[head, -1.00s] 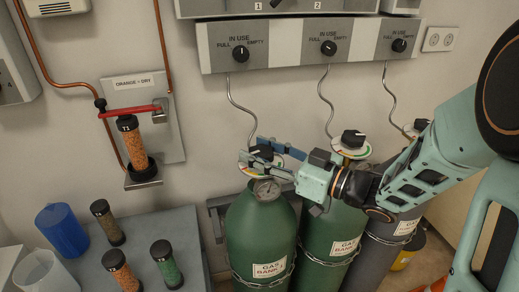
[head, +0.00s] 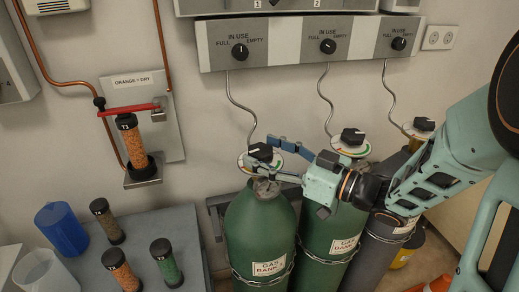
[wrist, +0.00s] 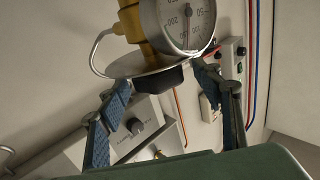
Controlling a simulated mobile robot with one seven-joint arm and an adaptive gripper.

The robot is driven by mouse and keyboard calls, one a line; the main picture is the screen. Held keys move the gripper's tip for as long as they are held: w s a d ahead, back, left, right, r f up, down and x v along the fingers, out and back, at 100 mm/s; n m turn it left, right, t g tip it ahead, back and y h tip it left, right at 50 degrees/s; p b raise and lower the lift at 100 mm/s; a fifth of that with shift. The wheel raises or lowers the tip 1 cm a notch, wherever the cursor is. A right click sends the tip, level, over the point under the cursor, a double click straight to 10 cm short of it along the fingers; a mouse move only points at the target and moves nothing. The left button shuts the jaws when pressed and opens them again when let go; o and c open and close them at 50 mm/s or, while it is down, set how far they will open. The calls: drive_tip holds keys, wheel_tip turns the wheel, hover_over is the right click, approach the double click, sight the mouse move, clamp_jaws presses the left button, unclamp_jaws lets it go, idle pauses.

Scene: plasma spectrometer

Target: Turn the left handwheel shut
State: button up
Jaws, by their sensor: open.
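The left handwheel (head: 260,152) is a black knob with a white mark, above a round coloured dial plate on the left green gas cylinder (head: 252,222). My gripper (head: 277,159) is open just to its right, fingers pointing at it. The fingers look drawn back from the knob, with nothing between the tips. In the wrist view, which is upside down, the black handwheel (wrist: 160,80) hangs below its plate, beyond and between the open blue fingers (wrist: 165,105). A pressure gauge (wrist: 185,20) shows above it.
A second green cylinder with its handwheel (head: 352,138) and a third grey cylinder (head: 383,245) stand to the right, close to my arm. A grey panel with knobs (head: 328,46) is above. A table (head: 195,240) with a blue cup and several tubes is at left.

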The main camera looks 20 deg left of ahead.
drive_tip(key=v, duration=1)
drive_tip(key=shift+d, duration=0.1)
